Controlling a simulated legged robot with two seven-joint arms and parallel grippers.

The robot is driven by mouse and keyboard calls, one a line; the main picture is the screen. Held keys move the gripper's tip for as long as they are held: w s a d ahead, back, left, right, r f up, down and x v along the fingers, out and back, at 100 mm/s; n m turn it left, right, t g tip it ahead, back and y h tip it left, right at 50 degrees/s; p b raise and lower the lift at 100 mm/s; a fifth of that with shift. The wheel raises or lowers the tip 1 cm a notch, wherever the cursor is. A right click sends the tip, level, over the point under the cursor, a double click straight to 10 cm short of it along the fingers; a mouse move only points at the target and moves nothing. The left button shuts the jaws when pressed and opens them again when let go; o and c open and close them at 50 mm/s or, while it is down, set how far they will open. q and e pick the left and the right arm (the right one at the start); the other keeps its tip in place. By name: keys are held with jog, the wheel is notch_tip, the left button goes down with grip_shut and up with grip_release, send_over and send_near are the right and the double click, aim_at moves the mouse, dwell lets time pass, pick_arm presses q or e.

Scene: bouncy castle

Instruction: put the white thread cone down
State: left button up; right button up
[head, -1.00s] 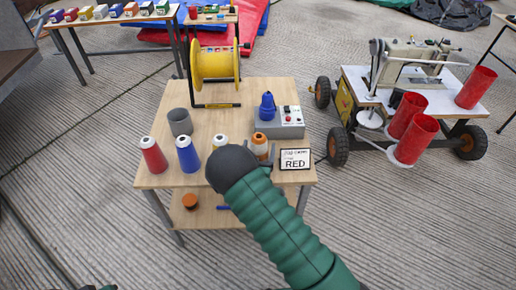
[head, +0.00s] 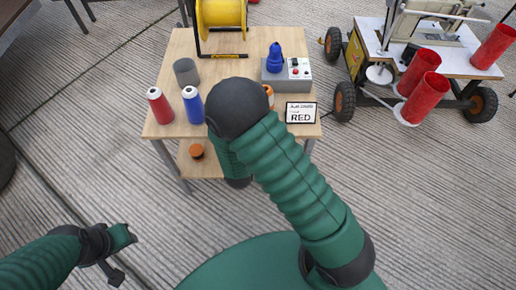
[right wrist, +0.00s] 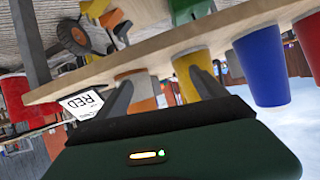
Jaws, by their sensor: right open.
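No plainly white cone shows in either view. In the head view a red cone (head: 160,105) and a blue cone (head: 193,104), both white-topped, stand upright on the table. My right arm hides what stands right of them, except part of an orange cone (head: 268,95). The right wrist view, upside down, shows a yellow cone (right wrist: 194,75), an orange cone (right wrist: 140,88) and a blue cone (right wrist: 262,65) on the table. My right gripper (right wrist: 160,74) is open, its fingers close to the yellow and orange cones. My left gripper (head: 112,255) is low at left, its jaws unclear.
The wooden table (head: 215,50) also holds a grey cup (head: 186,72), a grey box (head: 287,75) with a blue cone-shaped piece, a yellow reel (head: 221,14) and a RED sign (head: 301,113). A wheeled sewing-machine cart (head: 375,50) with red tubes stands right.

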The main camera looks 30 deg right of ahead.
jog(key=s+a+r+n+g+y, duration=0.5)
jog(key=s+a+y, duration=0.2)
jog(key=s+a, duration=0.15)
jog(key=s+d+r+n+g, duration=0.1)
jog(key=s+d+n+g, duration=0.1)
jog(key=s, duration=0.7)
jog(key=shift+s+d+r+n+g, duration=0.2)
jog(key=shift+d+r+n+g, duration=0.05)
jog(key=shift+n+g, duration=0.3)
